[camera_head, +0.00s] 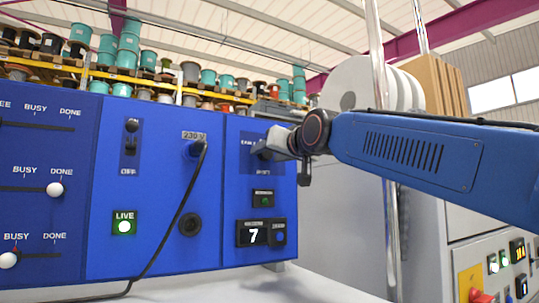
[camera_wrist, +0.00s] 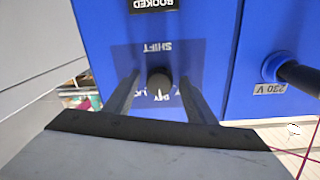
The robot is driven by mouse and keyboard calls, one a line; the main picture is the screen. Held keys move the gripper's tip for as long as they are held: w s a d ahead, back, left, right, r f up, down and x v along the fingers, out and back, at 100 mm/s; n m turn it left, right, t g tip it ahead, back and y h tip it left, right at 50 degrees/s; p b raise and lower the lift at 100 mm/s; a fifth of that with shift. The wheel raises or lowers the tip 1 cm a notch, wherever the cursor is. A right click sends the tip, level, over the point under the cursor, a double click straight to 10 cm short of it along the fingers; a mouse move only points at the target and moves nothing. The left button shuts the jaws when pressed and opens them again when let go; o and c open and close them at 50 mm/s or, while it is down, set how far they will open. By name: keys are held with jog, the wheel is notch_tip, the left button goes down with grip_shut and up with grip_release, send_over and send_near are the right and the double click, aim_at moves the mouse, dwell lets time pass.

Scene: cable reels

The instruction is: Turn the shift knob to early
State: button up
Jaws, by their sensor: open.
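The shift knob (camera_wrist: 160,84) is a dark round knob on a darker blue plate marked SHIFT, upside down in the wrist view. My gripper (camera_wrist: 160,79) is open, with one finger on each side of the knob and a gap showing on both sides. In the head view my gripper (camera_head: 278,144) is at the right blue panel and covers most of the knob and part of its lettering. A label beginning "EA" shows at the upper left of the plate. Which way the knob points cannot be made out.
To the left are a 230 V plug with a black cable (camera_head: 178,204), a LIVE lamp (camera_head: 124,225) and sliders. A metal post (camera_head: 377,60) stands to the right, behind my arm.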

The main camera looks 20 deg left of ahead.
jog(key=c, duration=1)
jog(key=shift+c, duration=0.2)
jog(key=shift+n, duration=0.3)
jog(key=n, duration=0.5)
jog(key=shift+w+d+f, duration=0.1)
jog(key=n, duration=0.6)
jog(key=shift+w, duration=0.1)
jog(key=shift+n, duration=0.4)
